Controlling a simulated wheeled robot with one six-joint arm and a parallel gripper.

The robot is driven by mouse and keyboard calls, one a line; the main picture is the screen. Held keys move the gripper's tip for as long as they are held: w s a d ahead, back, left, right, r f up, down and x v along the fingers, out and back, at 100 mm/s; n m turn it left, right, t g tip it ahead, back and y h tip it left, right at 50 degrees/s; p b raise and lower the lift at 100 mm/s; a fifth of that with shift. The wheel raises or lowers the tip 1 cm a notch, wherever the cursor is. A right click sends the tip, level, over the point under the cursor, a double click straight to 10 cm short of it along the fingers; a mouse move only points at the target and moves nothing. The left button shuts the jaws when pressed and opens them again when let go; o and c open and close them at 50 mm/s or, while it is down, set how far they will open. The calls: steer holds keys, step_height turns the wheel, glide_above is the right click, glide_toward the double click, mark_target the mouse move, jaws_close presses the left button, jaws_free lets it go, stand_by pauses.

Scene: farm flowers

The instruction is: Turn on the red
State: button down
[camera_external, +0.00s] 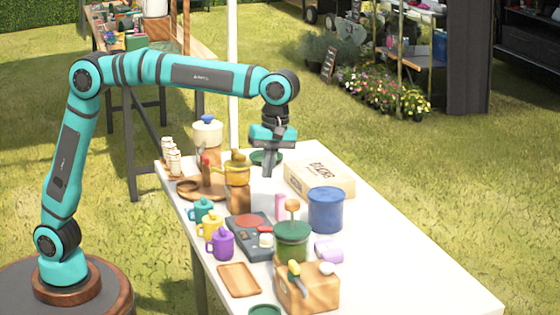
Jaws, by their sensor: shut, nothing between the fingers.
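A dark grey appliance (252,240) with a red round top (247,221) sits near the middle of the white table. A small pale knob or lid-like piece (266,240) shows at its front right; whether it belongs to the appliance I cannot tell. My gripper (267,173) points down above the table, behind the appliance and apart from it. Its fingers are together with nothing between them. A small red item (206,161) also shows further back, by the wooden tray. No lit light can be made out on the appliance.
Teal (203,210), yellow (211,227) and purple (222,244) mugs line the left edge. A yellow pot (237,170) stands close left of my gripper. A wooden box (320,180), blue canister (326,210) and green jar (292,241) stand rightward.

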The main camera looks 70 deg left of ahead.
mark_target(260, 228)
steer(key=shift+f, duration=0.1)
steer(key=f, duration=0.4)
steer(key=s+f, duration=0.1)
steer(key=f, duration=0.4)
steer(key=s+f, duration=0.1)
steer(key=f, duration=0.3)
steer(key=shift+f, duration=0.35)
steer(key=shift+s, duration=0.1)
steer(key=shift+f+t, duration=0.2)
steer(key=shift+t, duration=0.1)
steer(key=shift+w+r, duration=0.2)
steer(key=shift+w, duration=0.55)
